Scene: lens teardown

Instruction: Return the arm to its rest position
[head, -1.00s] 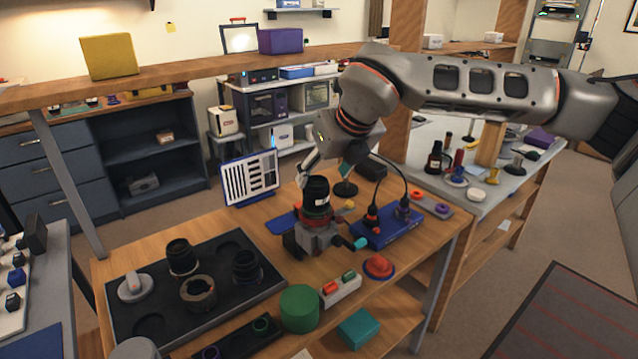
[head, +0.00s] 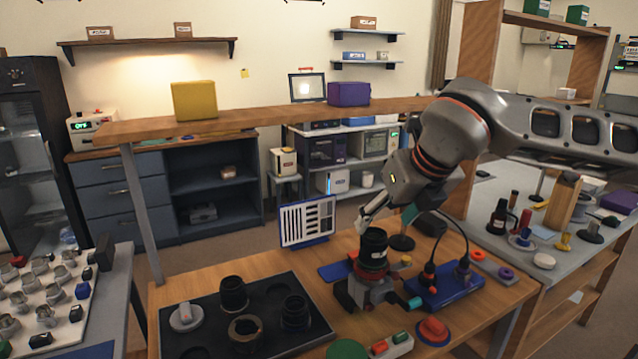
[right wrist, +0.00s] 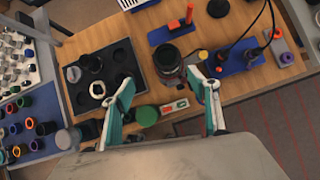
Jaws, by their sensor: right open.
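My right gripper (right wrist: 162,100) is open and empty in the right wrist view, its two fingers spread wide above the workbench (right wrist: 190,42). In the head view the right arm comes in from the right, and the right gripper (head: 372,212) hangs just behind and above the black lens (head: 374,246). The lens stands upright in a grey clamp (head: 367,290) with a red band below it. In the right wrist view the lens (right wrist: 167,60) lies ahead of the fingers, apart from them. My left gripper is not in view.
A black tray (head: 190,342) with several lens parts lies left of the clamp. A blue power box (head: 440,288) with cables stands right of it. A wooden shelf (head: 250,118) with a yellow box (head: 194,100) crosses behind. A slotted panel (head: 307,222) stands at the bench's back.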

